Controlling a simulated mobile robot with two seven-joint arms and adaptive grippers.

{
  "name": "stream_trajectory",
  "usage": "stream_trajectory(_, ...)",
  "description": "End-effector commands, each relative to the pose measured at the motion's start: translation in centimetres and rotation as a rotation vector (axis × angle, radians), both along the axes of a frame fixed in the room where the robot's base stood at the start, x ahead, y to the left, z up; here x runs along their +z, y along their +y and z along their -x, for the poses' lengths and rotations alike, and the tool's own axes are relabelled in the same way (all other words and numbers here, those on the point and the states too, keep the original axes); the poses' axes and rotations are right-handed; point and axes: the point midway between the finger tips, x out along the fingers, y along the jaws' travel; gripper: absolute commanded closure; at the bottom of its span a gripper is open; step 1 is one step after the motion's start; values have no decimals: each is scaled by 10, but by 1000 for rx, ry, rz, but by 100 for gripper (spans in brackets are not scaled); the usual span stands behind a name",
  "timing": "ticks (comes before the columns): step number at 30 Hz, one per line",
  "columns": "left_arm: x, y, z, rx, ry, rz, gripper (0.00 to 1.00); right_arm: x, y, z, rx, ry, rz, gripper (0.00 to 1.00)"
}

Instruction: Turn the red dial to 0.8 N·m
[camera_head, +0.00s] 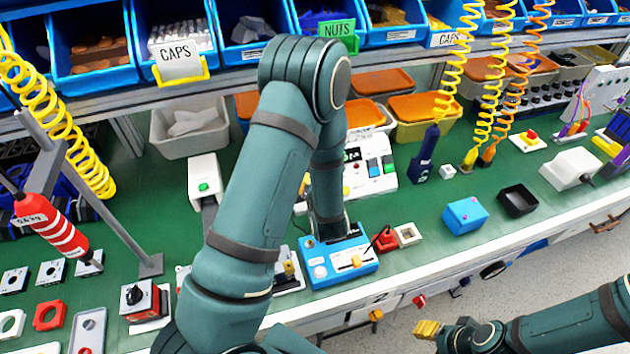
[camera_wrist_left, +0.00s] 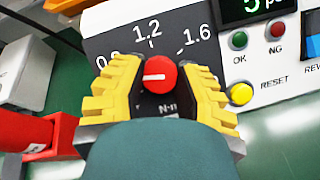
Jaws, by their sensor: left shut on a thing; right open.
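The red dial (camera_wrist_left: 160,77) shows in the left wrist view on a dark scale plate (camera_wrist_left: 100,48) marked 1.2 and 1.6, with another number at the left partly covered. The white line on the dial lies nearly level, on its left part. My left gripper (camera_wrist_left: 159,90) is shut on the red dial, one yellow finger on each side. In the head view my left arm hides the dial and most of that gripper. My right gripper (camera_head: 428,329) is open and empty at the lower right, off the bench's front edge.
Beside the scale are an OK button (camera_wrist_left: 239,40), an NG button (camera_wrist_left: 278,28) and a yellow RESET button (camera_wrist_left: 240,94). A blue box (camera_head: 340,262) stands nearer the bench front. A red cylinder (camera_head: 50,228) hangs at left.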

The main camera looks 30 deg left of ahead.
Motion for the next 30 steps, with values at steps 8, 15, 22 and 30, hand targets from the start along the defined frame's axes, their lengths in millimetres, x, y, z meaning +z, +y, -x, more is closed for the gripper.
stream_trajectory(8,3,2,-1,-127,91,-88,100,8,0,-1,-2,-2,0,53)
stream_trajectory(15,3,2,-2,-187,134,-127,100,11,0,-2,-4,-5,1,53)
stream_trajectory(22,3,2,-2,-205,148,-139,100,11,0,-2,-5,-5,1,53)
stream_trajectory(30,3,1,-2,-206,147,-139,100,11,0,-3,-5,-5,1,53)
